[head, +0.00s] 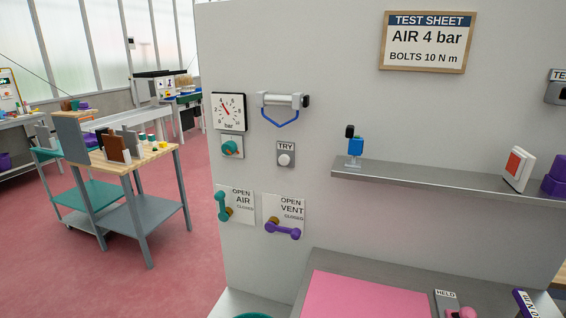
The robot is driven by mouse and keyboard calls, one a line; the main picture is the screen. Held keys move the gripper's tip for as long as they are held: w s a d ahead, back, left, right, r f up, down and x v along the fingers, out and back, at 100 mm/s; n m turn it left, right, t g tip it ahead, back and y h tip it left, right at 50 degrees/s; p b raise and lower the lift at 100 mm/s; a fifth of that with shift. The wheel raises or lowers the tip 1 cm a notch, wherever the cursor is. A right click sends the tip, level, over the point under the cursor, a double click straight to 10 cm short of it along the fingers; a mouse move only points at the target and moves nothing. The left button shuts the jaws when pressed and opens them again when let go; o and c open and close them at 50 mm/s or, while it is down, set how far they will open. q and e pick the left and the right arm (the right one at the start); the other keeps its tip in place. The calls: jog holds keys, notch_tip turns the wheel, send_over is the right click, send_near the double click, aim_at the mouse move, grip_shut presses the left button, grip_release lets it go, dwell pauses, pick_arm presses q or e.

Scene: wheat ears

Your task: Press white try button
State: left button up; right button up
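The white TRY button (286,160) is a round white knob on a grey plate on the wall panel, with the word TRY above it. It sits below the silver cylinder with a blue loop (283,102) and right of the teal knob (230,147). Nothing covers the button. Neither of my grippers shows in the head view.
A pressure gauge (229,112), a teal AIR lever (221,206) and a purple VENT lever (283,230) are mounted around the button. A metal shelf (430,180) juts out at right. Below is a bench with a pink mat (365,297). Space before the button looks clear.

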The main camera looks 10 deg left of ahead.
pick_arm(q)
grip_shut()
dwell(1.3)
